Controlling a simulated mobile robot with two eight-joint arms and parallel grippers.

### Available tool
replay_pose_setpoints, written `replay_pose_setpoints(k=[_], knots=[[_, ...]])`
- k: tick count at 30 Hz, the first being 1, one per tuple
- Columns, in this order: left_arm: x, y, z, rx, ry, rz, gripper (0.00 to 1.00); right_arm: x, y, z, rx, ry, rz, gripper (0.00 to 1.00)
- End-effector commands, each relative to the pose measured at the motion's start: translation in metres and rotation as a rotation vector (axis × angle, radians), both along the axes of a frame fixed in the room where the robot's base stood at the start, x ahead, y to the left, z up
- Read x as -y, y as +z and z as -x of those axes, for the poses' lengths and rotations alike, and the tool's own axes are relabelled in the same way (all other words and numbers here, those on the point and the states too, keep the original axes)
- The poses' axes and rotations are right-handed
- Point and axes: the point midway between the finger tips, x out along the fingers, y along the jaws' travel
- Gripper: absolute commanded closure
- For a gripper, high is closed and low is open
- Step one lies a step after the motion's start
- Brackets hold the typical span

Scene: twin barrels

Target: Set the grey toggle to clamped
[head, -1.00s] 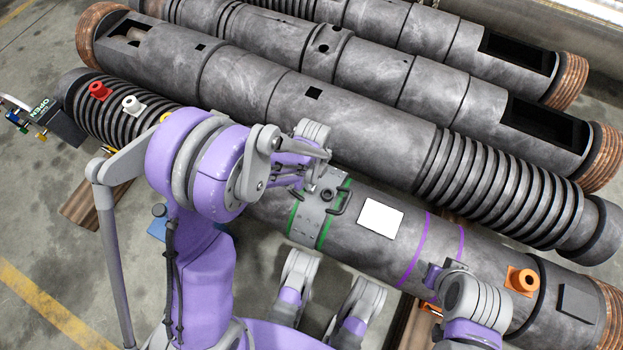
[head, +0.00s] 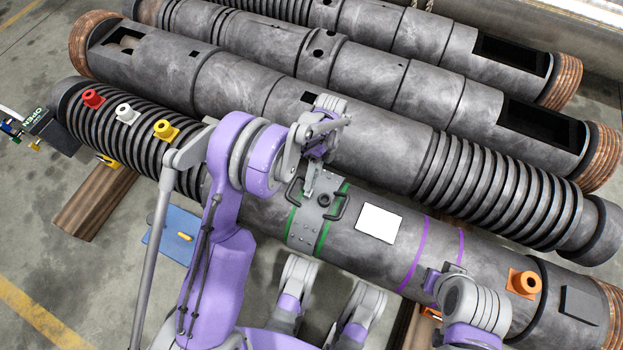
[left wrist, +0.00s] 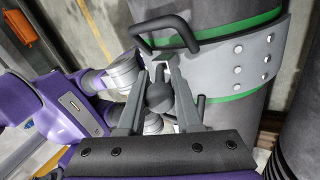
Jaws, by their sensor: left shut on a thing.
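A grey plate (head: 303,229) with two black handles and green edge bands wraps the front barrel in the head view. The plate also shows in the left wrist view (left wrist: 222,62). My left gripper (head: 311,188) reaches down to this plate from above. In the left wrist view a dark round knob (left wrist: 160,96), apparently the toggle's, sits between the fingers of my left gripper (left wrist: 158,85), which is shut on it. The toggle's base and lever are mostly hidden, so I cannot tell its setting. My right gripper (head: 434,278) is near the front barrel, its jaws unclear.
Several large barrels (head: 390,145) lie behind the front one. Red (head: 92,98), white (head: 127,114) and yellow (head: 165,130) fittings stand on its ribbed left part, an orange one (head: 525,282) on its right. A blue plate (head: 172,235) lies at lower left.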

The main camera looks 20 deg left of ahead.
Motion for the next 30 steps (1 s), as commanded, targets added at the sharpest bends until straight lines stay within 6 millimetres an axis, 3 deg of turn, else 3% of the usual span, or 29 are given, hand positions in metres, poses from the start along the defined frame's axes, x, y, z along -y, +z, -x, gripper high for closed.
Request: replay_pose_setpoints(k=[11, 12, 17, 26, 30], knots=[[0.0, 0.0, 0.0, -0.005, -0.001, -0.001, 1.0, 0.0, 0.0, 0.0, 0.0, 0.0, 0.0, 0.48], [0.0, -0.001, 0.0, -0.005, -0.001, -0.001, 0.65, 0.0, 0.0, 0.0, 0.0, 0.0, 0.0, 0.48], [0.0, 0.0, 0.0, -0.005, 0.0, 0.0, 0.38, 0.0, 0.0, 0.0, 0.0, 0.0, 0.0, 0.48], [0.0, 0.001, -0.001, -0.005, 0.0, 0.0, 0.38, 0.0, 0.0, 0.0, 0.0, 0.0, 0.0, 0.48], [0.0, 0.013, -0.008, -0.005, 0.0, 0.0, 0.38, 0.0, 0.003, 0.001, 0.0, 0.0, 0.0, 0.48]])
